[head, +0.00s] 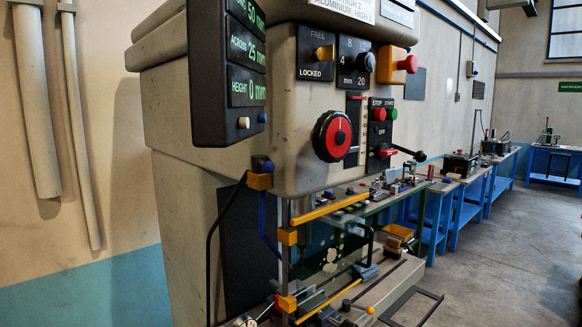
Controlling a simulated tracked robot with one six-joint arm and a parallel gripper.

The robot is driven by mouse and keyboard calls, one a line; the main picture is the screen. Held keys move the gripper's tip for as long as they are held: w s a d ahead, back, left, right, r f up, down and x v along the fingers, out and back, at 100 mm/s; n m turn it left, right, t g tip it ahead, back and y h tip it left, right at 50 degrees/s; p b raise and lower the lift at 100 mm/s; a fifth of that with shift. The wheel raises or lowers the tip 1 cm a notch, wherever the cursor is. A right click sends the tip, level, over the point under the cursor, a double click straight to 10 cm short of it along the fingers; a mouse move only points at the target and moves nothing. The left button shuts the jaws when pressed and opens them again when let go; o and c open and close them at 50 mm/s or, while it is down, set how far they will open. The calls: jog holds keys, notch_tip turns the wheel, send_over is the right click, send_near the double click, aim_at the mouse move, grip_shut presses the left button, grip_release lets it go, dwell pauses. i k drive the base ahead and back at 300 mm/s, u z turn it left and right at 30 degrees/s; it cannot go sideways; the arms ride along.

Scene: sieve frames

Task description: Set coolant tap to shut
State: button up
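No label reading coolant shows on the drilling or milling machine (215,110), so I cannot tell for sure which part is the coolant tap. A small dark blue fitting (262,163) sits above an orange block (260,181) at the head's lower left corner. A blue pipe (264,220) runs down below it. This may be the coolant line, but no tap handle or its position can be made out. Another small part (248,321) is cut off at the bottom edge. My gripper is not in view.
The panel has a FREE/LOCKED switch (325,52), a black knob (366,62), a big red dial (333,137) and START/STOP buttons (381,114). A clear guard with yellow edges (330,207) stands before the work table. Blue benches (470,195) line the wall; the right floor (500,270) is clear.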

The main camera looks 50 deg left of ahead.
aim_at(259, 165)
jog(key=z, duration=0.05)
jog(key=i, duration=0.8)
jog(key=u, duration=4.45)
